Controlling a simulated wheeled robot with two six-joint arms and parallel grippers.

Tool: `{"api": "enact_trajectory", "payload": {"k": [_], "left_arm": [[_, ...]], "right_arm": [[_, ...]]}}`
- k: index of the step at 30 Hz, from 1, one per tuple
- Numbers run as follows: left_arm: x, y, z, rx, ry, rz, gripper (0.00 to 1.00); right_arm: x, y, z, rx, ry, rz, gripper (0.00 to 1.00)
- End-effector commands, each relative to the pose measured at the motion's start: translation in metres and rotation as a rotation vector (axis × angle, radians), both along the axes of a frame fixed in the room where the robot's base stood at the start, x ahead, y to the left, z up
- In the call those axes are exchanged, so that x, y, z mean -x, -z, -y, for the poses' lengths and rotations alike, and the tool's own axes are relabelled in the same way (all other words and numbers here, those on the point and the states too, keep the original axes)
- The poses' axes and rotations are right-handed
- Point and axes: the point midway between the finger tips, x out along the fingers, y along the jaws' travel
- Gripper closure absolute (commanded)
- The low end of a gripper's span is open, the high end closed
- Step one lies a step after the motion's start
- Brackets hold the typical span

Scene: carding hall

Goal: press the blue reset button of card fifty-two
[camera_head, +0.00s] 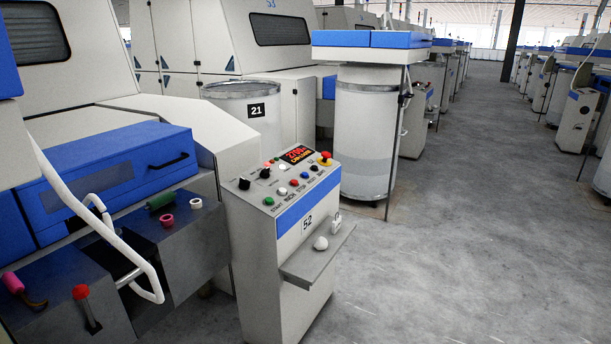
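The control box of card fifty-two (262,235) stands at centre, with "52" on its front below a blue stripe. Its sloping top carries a row of small round buttons. A white button (282,191) and a green button (268,201) are at the near end. The lettering under the buttons is too small to read surely. Nothing covers the blue button. Neither of my grippers shows in the head view.
A red mushroom button on yellow (325,158), black knobs (244,184) and a lit display (298,154) share the panel. A grey shelf (312,263) juts out below. A bent white rail (135,255) stands left. The floor on the right (450,250) is clear.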

Motion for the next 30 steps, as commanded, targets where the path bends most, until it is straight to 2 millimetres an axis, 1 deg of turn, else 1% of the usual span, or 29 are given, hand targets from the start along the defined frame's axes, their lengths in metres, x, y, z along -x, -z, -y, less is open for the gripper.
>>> {"api": "enact_trajectory", "payload": {"k": [1, 3, 4, 10, 17, 30], "left_arm": [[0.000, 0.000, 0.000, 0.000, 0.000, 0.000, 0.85], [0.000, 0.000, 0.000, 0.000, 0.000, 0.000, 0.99], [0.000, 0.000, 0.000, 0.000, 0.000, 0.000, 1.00], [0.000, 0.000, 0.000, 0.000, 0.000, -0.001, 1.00], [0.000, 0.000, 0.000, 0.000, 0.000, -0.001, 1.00], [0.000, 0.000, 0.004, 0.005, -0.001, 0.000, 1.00]], "right_arm": [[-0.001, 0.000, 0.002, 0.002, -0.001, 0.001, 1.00], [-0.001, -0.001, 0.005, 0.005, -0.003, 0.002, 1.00], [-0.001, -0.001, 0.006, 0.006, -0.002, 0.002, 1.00], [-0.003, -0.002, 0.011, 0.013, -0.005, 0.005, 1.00], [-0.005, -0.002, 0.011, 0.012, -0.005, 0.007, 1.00], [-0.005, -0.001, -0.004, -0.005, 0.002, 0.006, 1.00]]}}
